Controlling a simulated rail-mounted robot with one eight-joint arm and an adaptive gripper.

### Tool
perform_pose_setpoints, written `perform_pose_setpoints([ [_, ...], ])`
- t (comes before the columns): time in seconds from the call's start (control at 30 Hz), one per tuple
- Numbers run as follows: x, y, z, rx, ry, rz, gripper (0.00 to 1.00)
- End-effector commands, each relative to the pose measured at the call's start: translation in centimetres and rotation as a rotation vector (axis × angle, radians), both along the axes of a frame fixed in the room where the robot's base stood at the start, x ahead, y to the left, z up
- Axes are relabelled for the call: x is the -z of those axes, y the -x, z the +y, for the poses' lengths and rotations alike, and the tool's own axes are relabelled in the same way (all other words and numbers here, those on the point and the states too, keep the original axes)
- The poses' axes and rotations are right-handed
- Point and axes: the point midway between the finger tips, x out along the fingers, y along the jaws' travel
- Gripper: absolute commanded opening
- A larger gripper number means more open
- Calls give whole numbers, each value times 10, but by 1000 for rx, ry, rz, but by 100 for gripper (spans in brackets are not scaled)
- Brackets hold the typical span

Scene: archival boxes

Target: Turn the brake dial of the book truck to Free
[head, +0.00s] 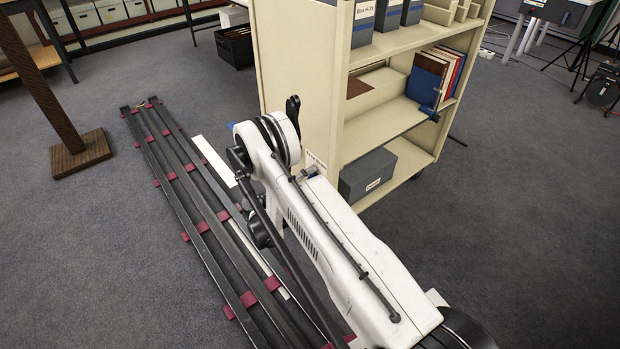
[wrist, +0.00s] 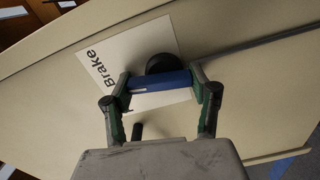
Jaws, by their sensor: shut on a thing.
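The book truck (head: 293,95) is a cream shelved cart; its end panel also fills the wrist view (wrist: 250,105). On that panel is a white plate (wrist: 105,50) marked "Brake", tilted in the wrist picture. The brake dial shows as a round black knob (wrist: 161,63) with a blue bar (wrist: 160,80) across its front. My gripper (wrist: 165,84) is shut on the blue bar, one finger at each end. No "Free" mark is legible; the fingers and bar cover part of the plate.
The truck's shelves hold grey boxes (head: 367,174) and upright books (head: 428,78). Dark rails with maroon clips (head: 172,176) run along the floor at left. A brown post on a square base (head: 80,155) stands left of them.

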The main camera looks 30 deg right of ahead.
Motion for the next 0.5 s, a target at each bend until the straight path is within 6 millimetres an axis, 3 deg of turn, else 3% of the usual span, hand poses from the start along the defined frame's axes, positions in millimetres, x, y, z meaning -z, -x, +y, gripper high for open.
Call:
perform_pose_setpoints([
  [0.5,-1,1,1,3,36,232,29],
])
